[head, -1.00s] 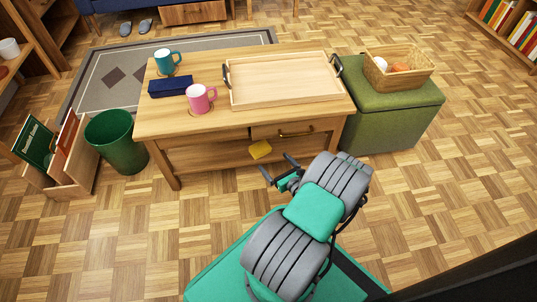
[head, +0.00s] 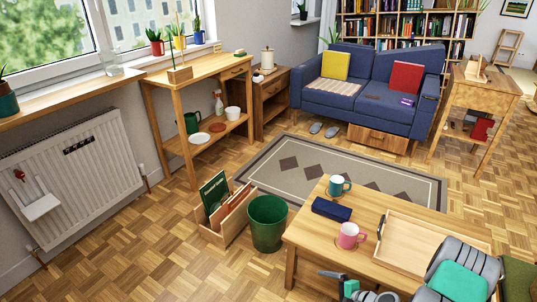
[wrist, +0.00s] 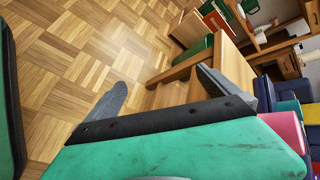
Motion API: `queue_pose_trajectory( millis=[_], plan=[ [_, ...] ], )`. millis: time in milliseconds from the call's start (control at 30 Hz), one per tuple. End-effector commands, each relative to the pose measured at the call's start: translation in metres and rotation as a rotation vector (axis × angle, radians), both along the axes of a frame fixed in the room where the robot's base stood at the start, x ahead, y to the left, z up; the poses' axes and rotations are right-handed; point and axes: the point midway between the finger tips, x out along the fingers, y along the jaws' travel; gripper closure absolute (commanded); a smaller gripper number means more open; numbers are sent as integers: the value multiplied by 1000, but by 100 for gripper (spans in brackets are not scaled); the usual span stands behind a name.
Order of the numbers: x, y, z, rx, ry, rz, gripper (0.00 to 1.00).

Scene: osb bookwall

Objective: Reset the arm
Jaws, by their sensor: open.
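My arm shows at the lower right of the head view, bent beside the front of the coffee table (head: 310,235). My gripper (head: 326,286) is low near the table's front side, partly cut by the frame edge. In the wrist view my gripper (wrist: 165,95) has its two dark fingers spread wide apart with nothing between them. Behind them are parquet floor and a wooden table edge (wrist: 235,65).
On the table are a teal mug (head: 337,187), a pink mug (head: 349,236), a dark blue box (head: 331,209) and a wooden tray (head: 400,243). A green bin (head: 267,225) and a wooden file box (head: 228,222) stand left of it. The floor at the lower left is clear.

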Motion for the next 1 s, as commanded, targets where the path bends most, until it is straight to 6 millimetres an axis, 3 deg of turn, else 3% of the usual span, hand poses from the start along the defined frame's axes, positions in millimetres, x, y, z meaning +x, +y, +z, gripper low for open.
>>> queue_pose_trajectory(
  millis=[33,167,267,300,367,500,600,733,1000],
  plan=[
    [7,14,71,-121,-20,165,0],
    [11,30,172,-385,-25,476,0],
    [4,43,258,-572,-28,668,0],
    [-1,49,293,-645,-30,734,0],
    [-12,57,345,-747,-33,824,0],
    [-54,76,460,-965,-46,990,0],
    [-89,84,521,-1080,-60,1064,0],
    [-122,87,560,-1159,-72,1110,0],
    [-123,87,561,-1161,-72,1113,0]
  ],
)
